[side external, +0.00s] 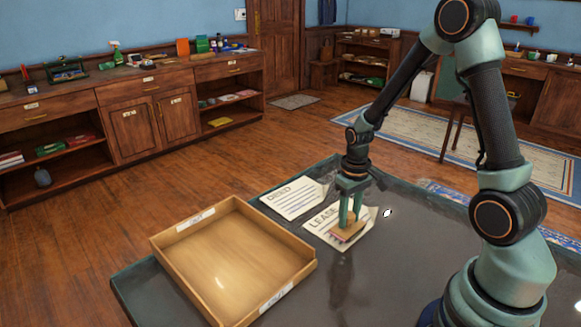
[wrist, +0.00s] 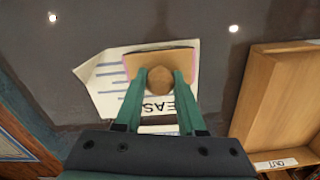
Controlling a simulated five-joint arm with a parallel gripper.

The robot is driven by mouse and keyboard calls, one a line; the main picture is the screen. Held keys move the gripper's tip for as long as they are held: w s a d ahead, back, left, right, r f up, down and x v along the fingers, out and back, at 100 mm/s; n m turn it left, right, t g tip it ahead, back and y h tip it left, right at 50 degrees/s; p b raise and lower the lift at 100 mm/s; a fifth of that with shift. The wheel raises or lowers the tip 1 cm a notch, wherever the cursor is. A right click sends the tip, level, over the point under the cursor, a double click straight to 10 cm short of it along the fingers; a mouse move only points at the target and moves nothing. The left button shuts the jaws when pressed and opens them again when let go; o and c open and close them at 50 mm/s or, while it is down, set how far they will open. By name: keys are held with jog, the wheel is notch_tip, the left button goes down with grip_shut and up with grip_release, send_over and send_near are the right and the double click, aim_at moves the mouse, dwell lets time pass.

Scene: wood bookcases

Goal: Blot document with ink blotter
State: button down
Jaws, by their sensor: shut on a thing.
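My gripper (side external: 350,207) points down and is shut on the wooden knob of the ink blotter (side external: 347,232). In the wrist view my gripper (wrist: 158,80) has a green finger on each side of the round knob of the blotter (wrist: 160,55). The blotter is over the sheet headed LEASE (side external: 322,222) and covers part of its writing; whether it touches the paper I cannot tell. That sheet also shows in the wrist view (wrist: 97,85), with blue lines. A second sheet headed DEED (side external: 290,200) lies just left of it.
An open wooden tray (side external: 225,262) stands on the dark table at the left; its wall also shows in the wrist view (wrist: 262,110), with an OUT label. The dark tabletop (side external: 375,280) in front of the papers is clear. Bookcases line the far walls.

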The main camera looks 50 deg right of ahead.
jog(key=shift+r, duration=3.45)
